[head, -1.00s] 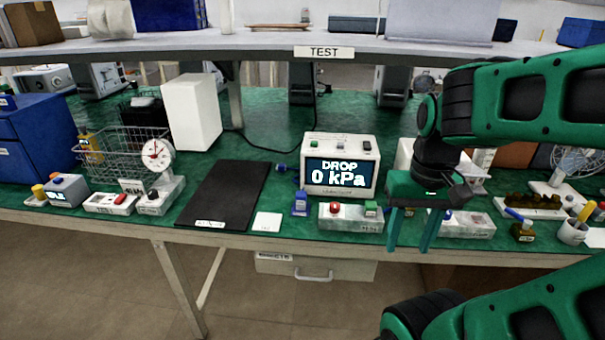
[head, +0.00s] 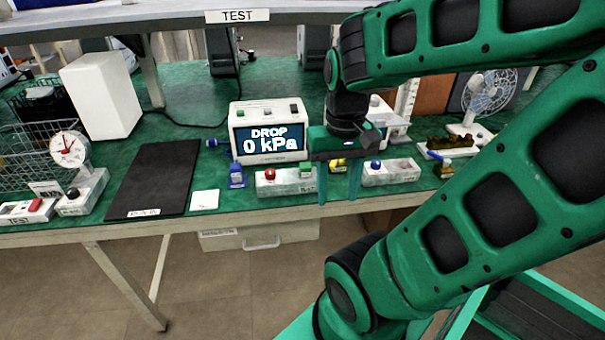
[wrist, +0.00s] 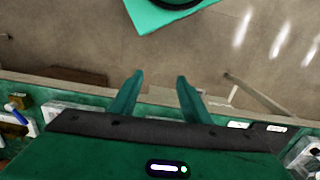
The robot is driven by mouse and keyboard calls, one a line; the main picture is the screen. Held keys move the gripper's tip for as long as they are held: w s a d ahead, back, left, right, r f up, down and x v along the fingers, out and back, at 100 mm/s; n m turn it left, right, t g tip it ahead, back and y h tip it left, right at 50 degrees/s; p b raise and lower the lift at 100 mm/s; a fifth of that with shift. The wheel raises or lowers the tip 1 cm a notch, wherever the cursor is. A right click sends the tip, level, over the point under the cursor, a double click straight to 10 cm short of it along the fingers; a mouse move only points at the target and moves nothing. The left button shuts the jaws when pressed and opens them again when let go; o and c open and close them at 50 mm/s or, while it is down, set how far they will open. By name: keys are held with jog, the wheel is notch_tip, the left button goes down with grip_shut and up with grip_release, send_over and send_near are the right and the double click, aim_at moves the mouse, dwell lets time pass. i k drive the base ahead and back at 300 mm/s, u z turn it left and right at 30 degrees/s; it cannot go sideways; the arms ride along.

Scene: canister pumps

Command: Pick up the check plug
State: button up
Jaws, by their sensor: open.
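No part is labelled as the check plug, so I cannot tell for sure which it is. Small candidates are a red-knobbed piece (head: 270,174) and a green piece (head: 306,170) on a pale tray (head: 287,188), a blue knob (head: 376,165) on another pale tray (head: 403,171), and a small blue upright part (head: 236,176). My gripper (head: 338,198) is open and empty, fingers pointing down at the bench's front edge, between the two trays in the picture. A yellow part (head: 337,166) shows behind its fingers. In the wrist view my open fingers (wrist: 158,78) have only floor between their tips.
A pressure display (head: 267,135) reads "DROP 0 kPa". A black mat (head: 154,178) and white card (head: 204,200) lie left of it. A wire basket (head: 30,155), dial scale (head: 69,150) and white box (head: 101,95) stand further left. A fan (head: 487,95) is at right. A shelf marked TEST overhangs.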

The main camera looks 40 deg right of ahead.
aim_at(305, 168)
jog(key=u, duration=1.1)
jog(key=k, duration=1.9)
jog(key=z, duration=1.1)
jog(key=i, duration=1)
jog(key=u, duration=0.05)
